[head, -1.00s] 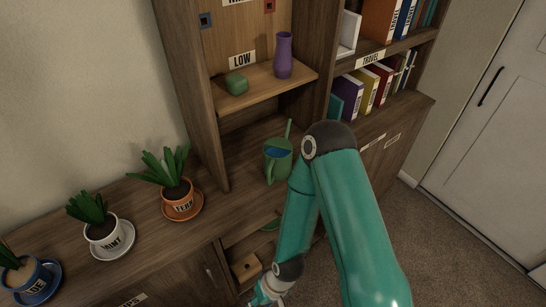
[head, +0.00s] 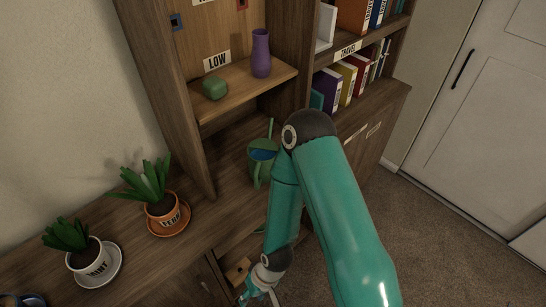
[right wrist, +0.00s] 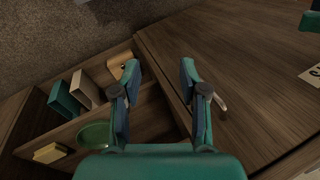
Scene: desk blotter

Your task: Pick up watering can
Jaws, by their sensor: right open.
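The green watering can (head: 259,174), with blue showing inside its open top, stands upright on the wooden counter, below the LOW shelf. My right upper arm and elbow are just to its right in the head view. My right gripper (head: 260,294) is low at the bottom of the head view, below the can and apart from it, in front of the lower cabinet. In the right wrist view the right gripper (right wrist: 160,85) has its two fingers spread with nothing between them. I cannot make out the can there. My left gripper is not in view.
Potted plants labelled FERN (head: 163,212) and MINT (head: 93,262) stand on saucers along the counter. A purple vase (head: 261,53) and green lidded pot (head: 215,88) are on the shelf above. The right wrist view shows an open compartment with a green bowl (right wrist: 94,134) and a door handle (right wrist: 219,104).

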